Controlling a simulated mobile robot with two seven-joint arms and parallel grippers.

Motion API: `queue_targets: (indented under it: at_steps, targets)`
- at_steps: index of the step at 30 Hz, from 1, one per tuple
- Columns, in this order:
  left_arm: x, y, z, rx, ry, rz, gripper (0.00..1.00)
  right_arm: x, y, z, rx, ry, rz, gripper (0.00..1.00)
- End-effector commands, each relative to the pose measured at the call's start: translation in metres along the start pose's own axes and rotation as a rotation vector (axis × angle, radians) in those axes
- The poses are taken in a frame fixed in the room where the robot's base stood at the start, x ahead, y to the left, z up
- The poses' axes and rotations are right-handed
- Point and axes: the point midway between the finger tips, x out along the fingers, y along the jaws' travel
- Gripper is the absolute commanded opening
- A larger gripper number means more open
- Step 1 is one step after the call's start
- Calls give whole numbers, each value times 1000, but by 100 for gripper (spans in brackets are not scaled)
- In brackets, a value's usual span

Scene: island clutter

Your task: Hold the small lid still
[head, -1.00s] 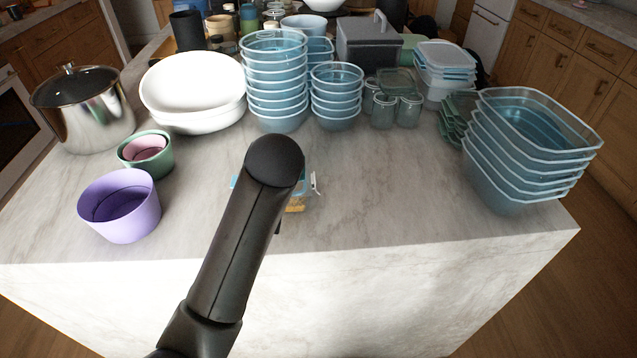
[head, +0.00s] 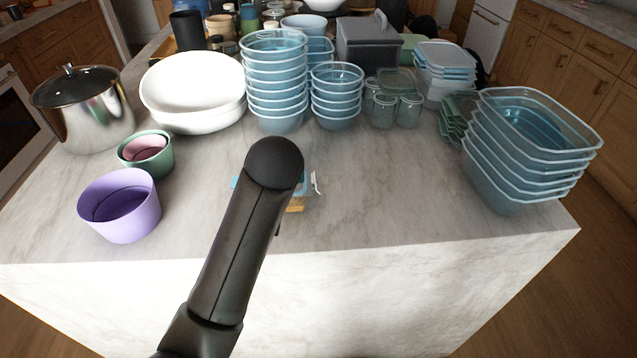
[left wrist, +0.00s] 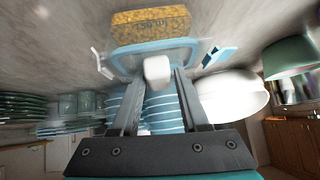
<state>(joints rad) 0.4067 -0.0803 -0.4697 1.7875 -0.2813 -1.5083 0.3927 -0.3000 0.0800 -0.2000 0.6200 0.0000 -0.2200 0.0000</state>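In the head view the small container with a blue-rimmed lid (head: 299,187) sits near the counter's front edge, mostly hidden by my left arm. A yellow part (head: 295,205) and a white clip (head: 315,183) show beside the arm. In the left wrist view the clear lid with its blue rim (left wrist: 150,52) lies just beyond my left fingertips (left wrist: 159,72), with a yellow printed block (left wrist: 150,25) behind it. A pale block (left wrist: 157,69) shows between the fingertips. The fingers stand apart, but I cannot tell whether they grip it. My right gripper is not in view.
Purple (head: 120,207) and green (head: 147,154) bowls stand left, near a steel pot (head: 83,108) and white bowls (head: 192,90). Blue bowl stacks (head: 275,85) stand behind, glass jars (head: 409,111) and rectangular tubs (head: 525,150) to the right. Counter right of the container is clear.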

Motion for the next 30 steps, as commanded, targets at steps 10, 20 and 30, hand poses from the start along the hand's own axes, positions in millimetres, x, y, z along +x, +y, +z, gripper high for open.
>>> queue_targets:
  at_steps: [10, 20, 30]
  targets:
    - [0, 2, 0, 0, 0, 5, 69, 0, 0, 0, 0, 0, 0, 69]
    - [-2, 2, -1, -1, 3, 5, 69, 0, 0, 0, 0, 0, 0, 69]
    - [-41, 2, -2, -1, 6, 8, 69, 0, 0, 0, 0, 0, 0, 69]
